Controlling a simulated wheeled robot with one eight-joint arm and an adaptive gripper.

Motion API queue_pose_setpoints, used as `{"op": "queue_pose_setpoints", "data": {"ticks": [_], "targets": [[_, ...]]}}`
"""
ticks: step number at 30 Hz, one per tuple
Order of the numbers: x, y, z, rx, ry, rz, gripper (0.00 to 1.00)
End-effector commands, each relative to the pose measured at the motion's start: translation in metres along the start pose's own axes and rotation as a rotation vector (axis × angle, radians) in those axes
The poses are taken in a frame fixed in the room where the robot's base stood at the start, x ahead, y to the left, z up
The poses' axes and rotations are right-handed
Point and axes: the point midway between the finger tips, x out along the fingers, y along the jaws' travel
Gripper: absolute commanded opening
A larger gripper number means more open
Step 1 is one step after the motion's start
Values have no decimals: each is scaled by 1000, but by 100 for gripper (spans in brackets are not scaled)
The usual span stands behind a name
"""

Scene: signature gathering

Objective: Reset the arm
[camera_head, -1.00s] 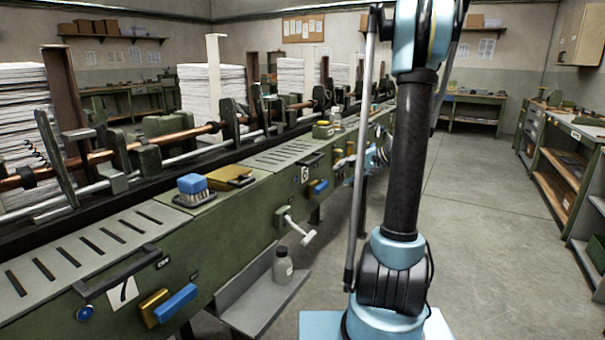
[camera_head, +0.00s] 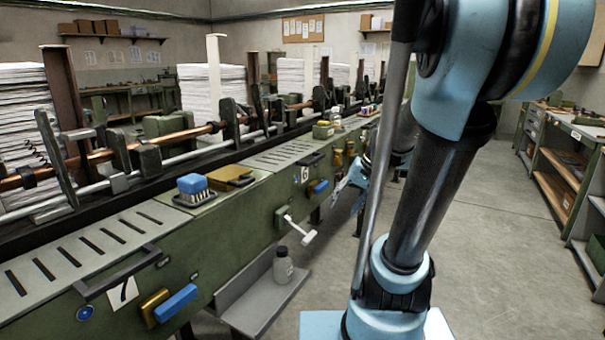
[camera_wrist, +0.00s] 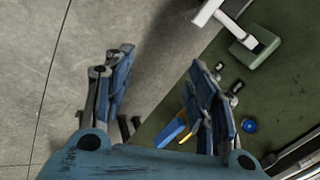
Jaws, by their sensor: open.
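My gripper (camera_wrist: 160,78) is open and empty in the wrist view, its two blue-grey fingers well apart. Grey floor (camera_wrist: 35,60) shows beneath and to the left of it, and the green machine side (camera_wrist: 285,75) lies to the right. In the head view my gripper (camera_head: 350,188) is small and partly hidden behind my own arm, beside the green machine (camera_head: 225,235). My arm (camera_head: 430,200) fills the right middle of the head view and leans to the right.
A white lever (camera_head: 299,228) sticks out from the machine and also shows in the wrist view (camera_wrist: 215,12). A bottle (camera_head: 283,266) stands on a low grey shelf (camera_head: 250,312). A blue-topped brush (camera_head: 192,184) sits on the machine. The floor (camera_head: 510,250) right of my arm is clear.

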Motion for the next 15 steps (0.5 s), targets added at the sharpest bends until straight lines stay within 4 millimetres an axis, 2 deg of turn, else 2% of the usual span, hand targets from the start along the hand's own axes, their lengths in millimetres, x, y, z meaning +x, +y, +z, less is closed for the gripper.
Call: {"op": "queue_pose_setpoints", "data": {"ticks": [1,6,15], "targets": [[1,4,13,-14,-1,25,52],[2,21,49,-60,-1,116,52],[7,59,105,-147,5,274,52]]}}
